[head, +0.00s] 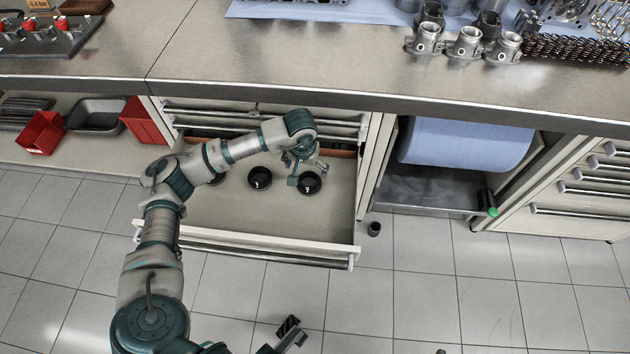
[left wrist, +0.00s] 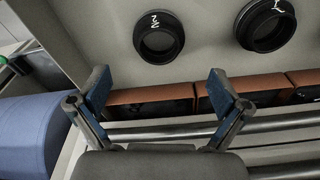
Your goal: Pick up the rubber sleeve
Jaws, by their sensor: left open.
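Black, round, sleeve-like rings with white marks lie in the open drawer. One ring (head: 309,184) is right at my left gripper (head: 307,173), and another ring (head: 260,179) lies to its left. In the left wrist view, a near ring (left wrist: 159,37) and a second ring (left wrist: 266,26) lie beyond the fingertips. My left gripper (left wrist: 158,90) is open and empty, above the drawer and apart from the rings. Part of what looks like my right gripper (head: 288,333) shows at the bottom edge; its jaws are unclear. I cannot tell which black piece is the rubber sleeve.
The open drawer (head: 270,247) sits below the bench top (head: 300,65). A small black cylinder (head: 374,229) stands on the tiled floor right of it. A blue roll (head: 465,143) is on the shelf at right. Red bins (head: 42,133) stand at left.

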